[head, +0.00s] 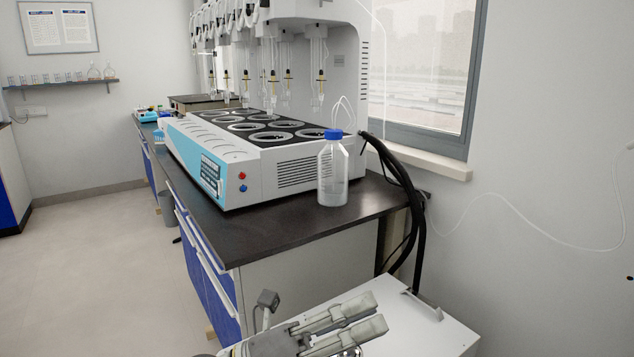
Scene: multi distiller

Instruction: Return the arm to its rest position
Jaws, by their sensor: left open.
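My left gripper (377,311) is low in the head view, in front of the near end of the dark bench. Its two grey fingers point right, and it is open with nothing seen between them. It is apart from the bench and from the clear bottle (332,178) with a blue cap, which stands upright near the bench's end. My right gripper is not in view.
The dark benchtop (272,228) carries a white and blue multi distiller (258,170) with several round wells and glassware hanging above. Black hoses (416,226) drop behind the bench's right end. A window (425,60) is at the right. Open floor (95,265) is at the left.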

